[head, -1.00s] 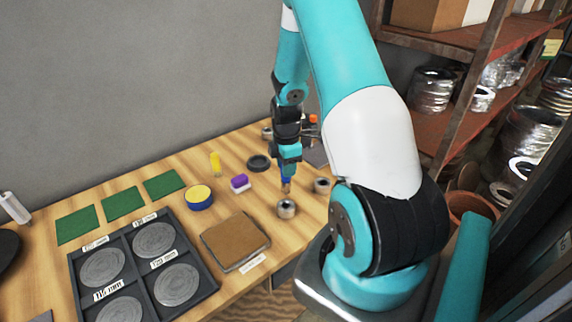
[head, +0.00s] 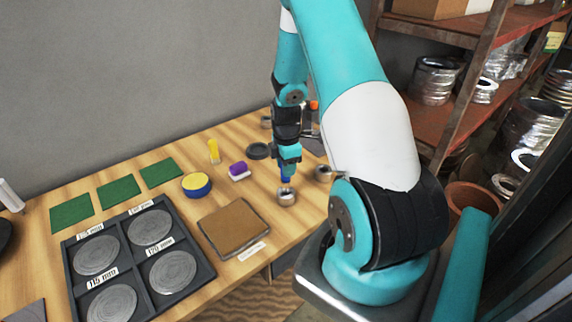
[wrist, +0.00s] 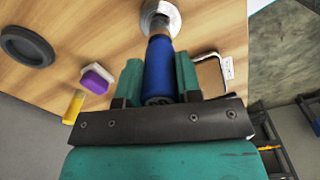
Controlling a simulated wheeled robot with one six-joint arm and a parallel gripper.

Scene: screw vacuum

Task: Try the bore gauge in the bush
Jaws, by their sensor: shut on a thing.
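My gripper (head: 287,166) points straight down and is shut on the bore gauge. The gauge has a blue handle (wrist: 158,68) held upright between the teal fingers. Its narrower lower end reaches the mouth of a small silver bush (head: 287,199) on the bench. The bush also shows at the top of the wrist view (wrist: 172,15), in line with the gauge. The gauge tip is hidden at the bore, so I cannot tell how deep it sits, if at all.
A second metal ring (head: 323,173) lies close right of the bush. A brown pad (head: 234,226) lies to the left. Shelves stand at right.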

